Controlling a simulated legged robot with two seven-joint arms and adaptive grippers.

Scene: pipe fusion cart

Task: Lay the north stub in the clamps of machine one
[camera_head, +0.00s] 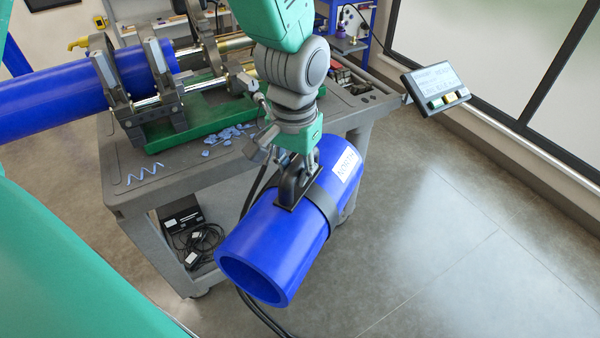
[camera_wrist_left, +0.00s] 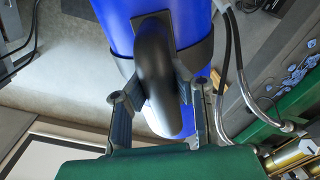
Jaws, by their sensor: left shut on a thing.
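The north stub (camera_head: 272,246) is a short, thick blue pipe with a white label and a black band that carries a handle (camera_head: 296,182). My left gripper (camera_head: 297,165) is shut on that handle and holds the stub in the air beside the cart's front edge, tilted, its open end toward me. In the left wrist view, the fingers (camera_wrist_left: 165,110) close on the black handle against the blue pipe (camera_wrist_left: 115,25). Machine one (camera_head: 150,85), with grey clamps on a green base, is on the cart; a long blue pipe (camera_head: 50,100) lies in its left clamps. My right gripper is not seen.
The grey cart top (camera_head: 125,170) bears blue shavings (camera_head: 225,135) and white curls near its front. A control panel (camera_head: 436,88) sticks out at the cart's right. A black cable hangs behind the stub. The floor (camera_head: 450,230) at right is clear.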

